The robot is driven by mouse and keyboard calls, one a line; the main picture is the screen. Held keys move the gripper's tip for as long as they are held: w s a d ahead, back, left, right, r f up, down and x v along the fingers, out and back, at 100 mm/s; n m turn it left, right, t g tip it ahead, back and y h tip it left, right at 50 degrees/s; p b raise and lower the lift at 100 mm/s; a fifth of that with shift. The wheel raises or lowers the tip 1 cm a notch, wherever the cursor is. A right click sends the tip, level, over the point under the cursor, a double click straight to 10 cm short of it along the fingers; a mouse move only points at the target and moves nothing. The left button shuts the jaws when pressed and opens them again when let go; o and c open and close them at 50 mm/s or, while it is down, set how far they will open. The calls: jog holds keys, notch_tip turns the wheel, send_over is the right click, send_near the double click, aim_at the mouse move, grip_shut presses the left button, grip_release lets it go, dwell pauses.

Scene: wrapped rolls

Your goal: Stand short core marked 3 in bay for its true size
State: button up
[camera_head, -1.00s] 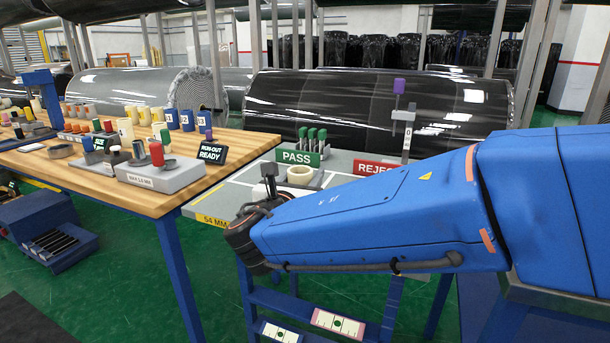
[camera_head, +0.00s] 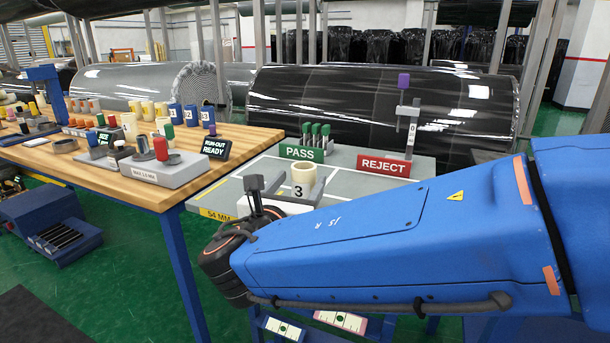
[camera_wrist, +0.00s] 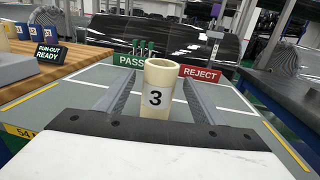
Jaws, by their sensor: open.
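The short core marked 3 (camera_head: 303,182) is a cream, open-topped tube standing upright on the grey bench. It also shows in the wrist view (camera_wrist: 158,80), its 3 label facing me. My gripper (camera_wrist: 160,92) is open, with one finger on each side of the core and a gap on both sides. In the head view my gripper (camera_head: 263,190) is just left of the core, and my arm hides part of the bench. White lines divide the grey bench top (camera_head: 345,182) into bays. A yellow 54 MM label (camera_head: 215,214) marks its front left edge; other size labels are not visible.
A green PASS sign (camera_head: 301,153) and a red REJECT sign (camera_head: 383,168) stand behind the core, with a gauge post (camera_head: 412,130) behind REJECT. The wooden table (camera_head: 190,180) at left holds many coloured cores and a RUN-OUT READY sign (camera_head: 216,149). Bare bench lies around the core.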

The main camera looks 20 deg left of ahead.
jog(key=shift+s+d, duration=0.1)
jog(key=shift+s, duration=2.25)
